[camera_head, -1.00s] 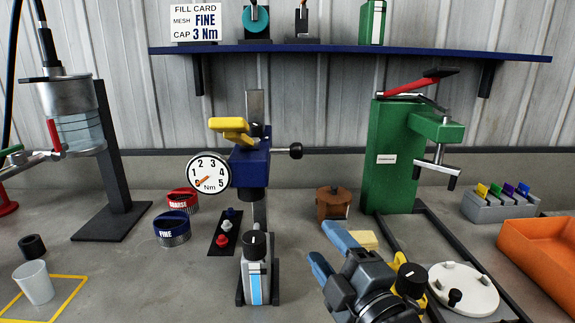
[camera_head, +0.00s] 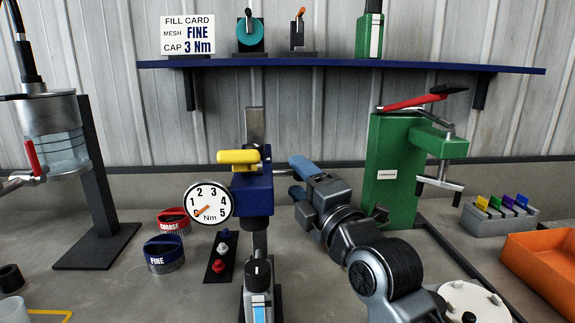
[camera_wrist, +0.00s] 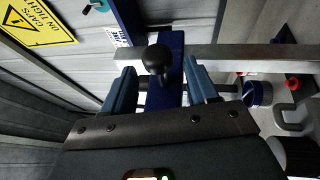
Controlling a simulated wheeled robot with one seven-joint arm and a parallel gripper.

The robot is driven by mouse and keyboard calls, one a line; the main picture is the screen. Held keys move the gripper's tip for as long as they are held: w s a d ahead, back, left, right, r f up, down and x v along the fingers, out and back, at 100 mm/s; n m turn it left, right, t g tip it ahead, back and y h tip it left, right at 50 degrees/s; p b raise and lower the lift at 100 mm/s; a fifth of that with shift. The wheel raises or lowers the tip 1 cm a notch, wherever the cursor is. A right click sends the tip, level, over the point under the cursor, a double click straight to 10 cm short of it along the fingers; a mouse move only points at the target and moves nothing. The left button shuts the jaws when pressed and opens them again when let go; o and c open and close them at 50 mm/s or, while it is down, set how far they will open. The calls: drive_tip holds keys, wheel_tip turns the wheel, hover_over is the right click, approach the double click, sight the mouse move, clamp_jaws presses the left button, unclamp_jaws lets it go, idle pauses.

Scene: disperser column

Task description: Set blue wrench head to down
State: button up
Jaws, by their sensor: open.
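The blue wrench head (camera_head: 252,194) sits on a grey upright post (camera_head: 255,125), with a yellow handle (camera_head: 239,157) at its top and a round torque gauge (camera_head: 209,203) on its left. My gripper (camera_head: 291,180) is at the right side of the head, with its blue fingers pointing left at it. In the wrist view, the black ball knob (camera_wrist: 157,60) of the head shows between my two open fingers (camera_wrist: 158,80), with the blue head (camera_wrist: 175,45) behind it. In the head view my fingers hide the knob. I cannot tell whether either finger touches it.
A grey and blue tool (camera_head: 258,290) with a black knob stands below the head. Red and blue caps (camera_head: 165,254) and a button strip (camera_head: 221,256) are to the left. A green press (camera_head: 398,170) stands to the right of my arm. A blue shelf (camera_head: 340,66) runs above.

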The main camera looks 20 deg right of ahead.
drive_tip(key=x, duration=0.5)
drive_tip(key=shift+p, duration=0.4)
clamp_jaws()
